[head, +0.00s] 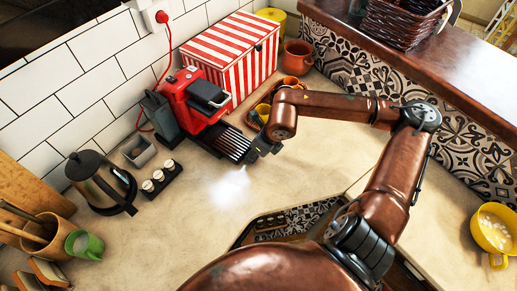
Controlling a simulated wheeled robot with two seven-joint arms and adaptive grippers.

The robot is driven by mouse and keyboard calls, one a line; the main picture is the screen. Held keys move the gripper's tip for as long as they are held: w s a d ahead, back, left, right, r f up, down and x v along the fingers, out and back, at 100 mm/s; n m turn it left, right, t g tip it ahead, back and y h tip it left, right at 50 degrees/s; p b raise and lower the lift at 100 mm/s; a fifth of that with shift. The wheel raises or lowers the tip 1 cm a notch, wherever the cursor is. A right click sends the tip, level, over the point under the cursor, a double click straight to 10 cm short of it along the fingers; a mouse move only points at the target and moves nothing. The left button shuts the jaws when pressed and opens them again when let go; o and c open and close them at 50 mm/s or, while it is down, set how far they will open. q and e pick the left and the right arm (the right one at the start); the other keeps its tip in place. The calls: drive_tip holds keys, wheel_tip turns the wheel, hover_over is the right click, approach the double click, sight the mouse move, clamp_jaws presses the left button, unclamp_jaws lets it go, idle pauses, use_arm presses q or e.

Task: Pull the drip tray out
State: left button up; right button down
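A red coffee machine (185,98) stands against the tiled wall on the counter. My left gripper is not in view.
A red-and-white striped box (240,60) stands behind the machine. Orange cups (291,88) are close to my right forearm. A kettle (100,182) and a small dark rack (160,180) stand left. The counter in front of the tray is clear up to the sink-like opening (285,222).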

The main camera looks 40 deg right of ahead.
drive_tip(key=shift+s, duration=0.15)
drive_tip(key=c, duration=1.5)
unclamp_jaws()
drive_tip(key=shift+d, duration=0.1)
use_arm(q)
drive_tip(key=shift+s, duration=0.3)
use_arm(e)
drive_tip(key=v, duration=1.2)
